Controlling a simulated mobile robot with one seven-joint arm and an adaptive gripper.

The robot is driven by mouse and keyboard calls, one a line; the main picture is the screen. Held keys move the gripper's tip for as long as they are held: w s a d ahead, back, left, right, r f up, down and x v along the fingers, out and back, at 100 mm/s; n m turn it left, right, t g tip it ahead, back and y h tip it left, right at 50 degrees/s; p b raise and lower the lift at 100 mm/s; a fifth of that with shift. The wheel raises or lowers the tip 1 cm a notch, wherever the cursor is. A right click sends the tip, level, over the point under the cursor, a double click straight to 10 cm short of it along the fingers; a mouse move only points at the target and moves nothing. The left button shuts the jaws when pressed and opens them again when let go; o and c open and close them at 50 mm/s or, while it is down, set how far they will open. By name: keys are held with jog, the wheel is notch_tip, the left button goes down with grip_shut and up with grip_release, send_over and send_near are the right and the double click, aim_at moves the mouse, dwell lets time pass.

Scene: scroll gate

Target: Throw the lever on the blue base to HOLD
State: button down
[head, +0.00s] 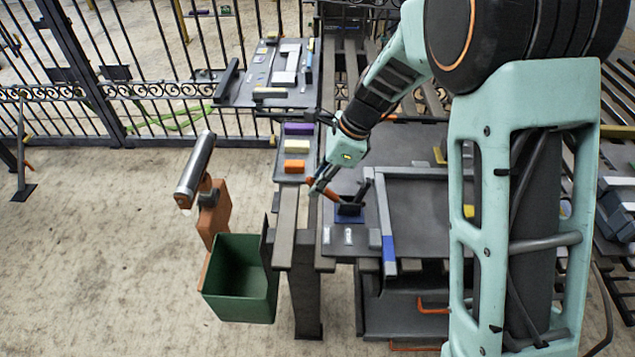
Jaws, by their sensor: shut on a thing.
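The blue base (349,213) sits on the dark bench top near its left edge, with dark parts rising from it. A lever (328,195) with an orange grip leans up and to the left from this base. My gripper (317,187) comes down from the upper right and is shut on the lever's orange grip. The fingers partly hide the grip. Two small whitish plates (348,236) lie in front of the base; any lettering, including HOLD, is too small to read.
A grey frame with a blue end (389,252) stands right of the base. Purple, yellow and orange blocks (295,166) lie on a side shelf behind my gripper. A green bin (240,280) and a post with a metal cylinder (196,170) stand left. Open floor lies further left.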

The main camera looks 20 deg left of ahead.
aim_at(333, 193)
jog(key=shift+d, duration=0.1)
jog(key=shift+w+d+r+y+b, duration=0.2)
jog(key=shift+d+y+b, duration=0.3)
jog(key=shift+y+b, duration=0.45)
jog(key=y+b, duration=0.1)
jog(key=d, duration=0.1)
jog(key=d+r+g+y+b, duration=0.1)
jog(key=shift+w+d+y+b, duration=0.1)
jog(key=shift+w+y+b, duration=0.15)
jog(key=shift+y+b, duration=0.1)
jog(key=shift+w+d+r+g+y+b, duration=0.15)
jog(key=shift+d+r+y+b, duration=0.1)
jog(key=shift+d+y, duration=0.45)
jog(key=shift+w+d+r+g+y+b, duration=0.1)
jog(key=shift+d+g+y+b, duration=0.15)
jog(key=shift+d+y, duration=0.35)
jog(key=shift+w+d+r+g+y+b, duration=0.2)
jog(key=shift+d+y, duration=0.25)
jog(key=shift+y, duration=0.45)
jog(key=c, duration=1.9)
grip_release()
jog(key=shift+c, duration=0.2)
jog(key=shift+d, duration=0.1)
